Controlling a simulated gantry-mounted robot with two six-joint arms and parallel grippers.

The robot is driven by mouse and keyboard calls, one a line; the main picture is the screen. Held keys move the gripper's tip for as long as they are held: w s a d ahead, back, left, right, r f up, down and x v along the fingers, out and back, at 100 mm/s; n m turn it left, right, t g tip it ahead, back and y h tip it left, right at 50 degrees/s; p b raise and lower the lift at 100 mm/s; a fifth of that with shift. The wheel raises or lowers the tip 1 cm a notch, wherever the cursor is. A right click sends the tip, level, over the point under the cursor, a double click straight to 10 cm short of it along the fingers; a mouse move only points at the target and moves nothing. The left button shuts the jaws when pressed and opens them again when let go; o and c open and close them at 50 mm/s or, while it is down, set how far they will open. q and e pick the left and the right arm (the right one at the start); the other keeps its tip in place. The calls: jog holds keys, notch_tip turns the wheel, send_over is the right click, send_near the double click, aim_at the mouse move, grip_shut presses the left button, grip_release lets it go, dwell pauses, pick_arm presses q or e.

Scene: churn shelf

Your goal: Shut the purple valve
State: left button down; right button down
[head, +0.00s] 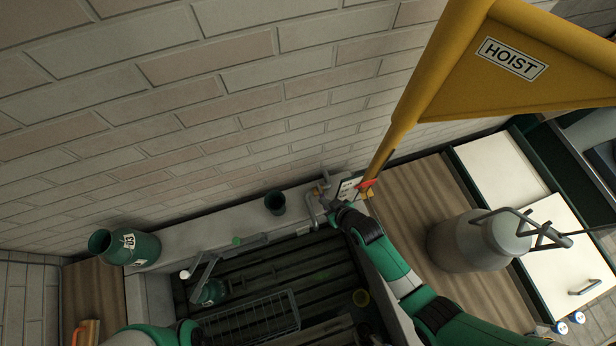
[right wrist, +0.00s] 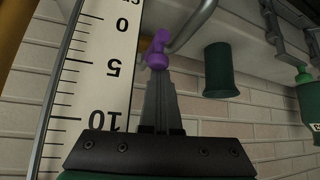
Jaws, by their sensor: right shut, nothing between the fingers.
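The purple valve (right wrist: 157,48) shows in the right wrist view as a small purple handle in front of a grey curved pipe (right wrist: 195,28). My right gripper (right wrist: 157,72) has its fingers together, with the tips at the lower edge of the purple handle. I cannot tell whether they touch it. In the head view my right gripper (head: 332,206) is at the pipework by the wall, at the back right corner of the basin. The purple handle cannot be made out there. My left gripper is not in view; only part of its arm shows at the bottom left.
A white scale board (right wrist: 95,70) stands beside the valve. A dark green cup (head: 275,203) and green canister (head: 128,247) stand along the wall. The yellow hoist (head: 430,80) rises at the right. A grey milk can (head: 462,245) stands on the wooden counter. A wire rack (head: 250,318) lies in the basin.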

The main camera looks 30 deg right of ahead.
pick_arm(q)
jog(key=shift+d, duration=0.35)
pick_arm(e)
jog(key=shift+s+d+f, duration=0.1)
jog(key=shift+s+f, duration=0.05)
dwell(0.3)
